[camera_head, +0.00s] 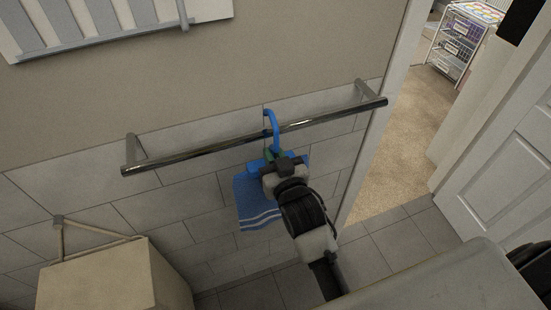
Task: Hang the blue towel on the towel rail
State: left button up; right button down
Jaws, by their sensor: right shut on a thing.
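The blue towel (256,203) with white stripes hangs below a blue hook (274,128) at the middle of the view. The chrome towel rail (215,146) runs across the tiled wall. The hook's curved top is at the rail, right of its middle, and appears to pass over it; I cannot tell whether the rail bears its weight. My right gripper (272,166) is shut on the blue towel at its hanger, just below the rail, and hides part of the towel. My left gripper is not in view.
A beige box (105,277) stands at the lower left by the wall. An open doorway with carpet (400,130) and a white door (505,190) are on the right. A wire drawer trolley (461,40) stands beyond. A white radiator (110,18) is at the upper left.

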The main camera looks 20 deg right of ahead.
jog(key=shift+w, duration=0.45)
jog(key=shift+w+f+b, duration=0.2)
jog(key=shift+f+b, duration=0.25)
jog(key=shift+f, duration=0.1)
jog(key=shift+w+f+b, duration=0.15)
jog(key=shift+f+b, duration=0.25)
jog(key=shift+f, duration=0.1)
jog(key=shift+f+b, duration=0.55)
jog(key=shift+f, duration=0.4)
jog(key=c, duration=1.1)
grip_release()
jog(key=shift+f, duration=0.1)
jog(key=shift+s+d+p, duration=0.15)
jog(key=shift+s+p, duration=1.05)
jog(key=shift+s, duration=3.35)
jog(key=shift+s+d+p, duration=0.1)
jog(key=shift+s+p, duration=1.05)
jog(key=shift+s, duration=3.35)
